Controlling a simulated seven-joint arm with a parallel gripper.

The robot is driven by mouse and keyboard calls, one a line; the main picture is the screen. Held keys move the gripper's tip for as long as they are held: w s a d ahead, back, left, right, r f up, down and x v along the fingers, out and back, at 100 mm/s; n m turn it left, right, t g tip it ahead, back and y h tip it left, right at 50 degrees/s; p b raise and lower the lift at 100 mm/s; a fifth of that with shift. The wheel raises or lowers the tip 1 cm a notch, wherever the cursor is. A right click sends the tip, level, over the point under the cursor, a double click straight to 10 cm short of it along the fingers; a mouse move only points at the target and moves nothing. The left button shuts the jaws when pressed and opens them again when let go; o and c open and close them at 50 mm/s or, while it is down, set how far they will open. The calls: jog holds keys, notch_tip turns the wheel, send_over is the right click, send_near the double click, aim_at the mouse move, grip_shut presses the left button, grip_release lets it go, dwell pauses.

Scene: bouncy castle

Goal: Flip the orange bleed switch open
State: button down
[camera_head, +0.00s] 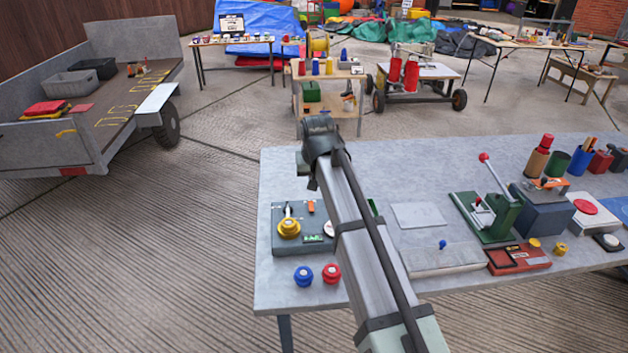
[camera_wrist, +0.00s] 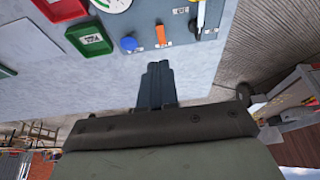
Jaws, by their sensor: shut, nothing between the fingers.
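The orange bleed switch (camera_head: 311,207) is a small orange lever on the grey-blue control panel (camera_head: 262,239), left on the table. In the wrist view the switch (camera_wrist: 161,35) stands at the panel's edge, between a blue knob (camera_wrist: 128,44) and a white-tipped lever (camera_wrist: 200,16). My gripper (camera_wrist: 157,66) is shut and empty, its fingertips apart from the switch and just short of it in the picture. In the head view my arm hides the fingertips and part of the panel. Whether the switch is flipped is too small to tell.
The panel also carries a yellow knob (camera_head: 289,228) and a round gauge (camera_head: 329,229). A green lever press (camera_head: 487,215) stands farther right.

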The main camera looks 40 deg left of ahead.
aim_at(312, 204)
jog(key=shift+w+a+r, duration=0.2)
jog(key=shift+w+a, duration=0.15)
jog(key=shift+w, duration=0.05)
jog(key=x, duration=1.4)
jog(key=shift+w+a+r, duration=0.15)
jog(key=shift+w+a, duration=0.15)
jog(key=shift+w+a, duration=0.1)
